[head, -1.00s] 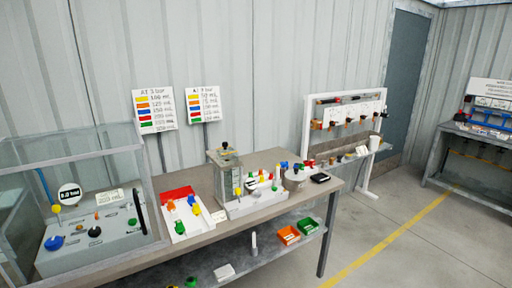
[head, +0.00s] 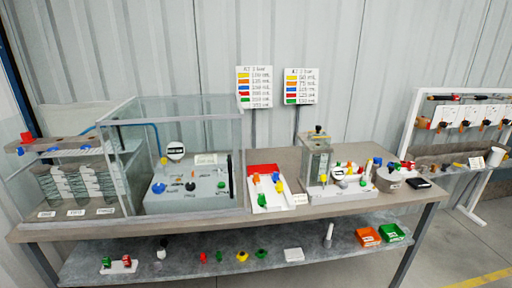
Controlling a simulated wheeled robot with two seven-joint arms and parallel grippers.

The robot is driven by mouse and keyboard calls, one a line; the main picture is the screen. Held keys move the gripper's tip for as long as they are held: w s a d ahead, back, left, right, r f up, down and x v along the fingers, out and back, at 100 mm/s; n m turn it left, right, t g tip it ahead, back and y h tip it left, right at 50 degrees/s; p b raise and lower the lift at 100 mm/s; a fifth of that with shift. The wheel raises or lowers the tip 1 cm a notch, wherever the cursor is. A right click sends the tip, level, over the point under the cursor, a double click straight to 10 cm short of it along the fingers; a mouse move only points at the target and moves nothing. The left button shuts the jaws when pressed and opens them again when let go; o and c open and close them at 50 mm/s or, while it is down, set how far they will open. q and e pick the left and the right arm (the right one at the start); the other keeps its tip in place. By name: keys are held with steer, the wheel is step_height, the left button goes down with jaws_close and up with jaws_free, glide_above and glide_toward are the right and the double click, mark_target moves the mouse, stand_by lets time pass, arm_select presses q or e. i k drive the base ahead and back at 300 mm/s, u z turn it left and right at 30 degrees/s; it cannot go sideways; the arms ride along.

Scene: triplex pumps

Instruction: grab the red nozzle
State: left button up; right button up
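Several small red pieces show in the head view, and I cannot tell for certain which is the red nozzle. One small red piece (head: 203,257) stands on the lower shelf, in a row with green and yellow pieces. Another red piece (head: 126,261) is on a small white holder at the shelf's left. A red part (head: 27,137) also sits atop the left tank. Neither of my grippers is in view.
The long bench (head: 270,217) carries a glass enclosure (head: 210,108), a left tank (head: 75,180) and a small clear chamber (head: 316,160). Orange (head: 367,237) and green (head: 391,233) bins stand at the lower shelf's right. Open floor lies at the right.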

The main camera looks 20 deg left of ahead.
mark_target(27, 138)
steer(key=u, duration=1.3)
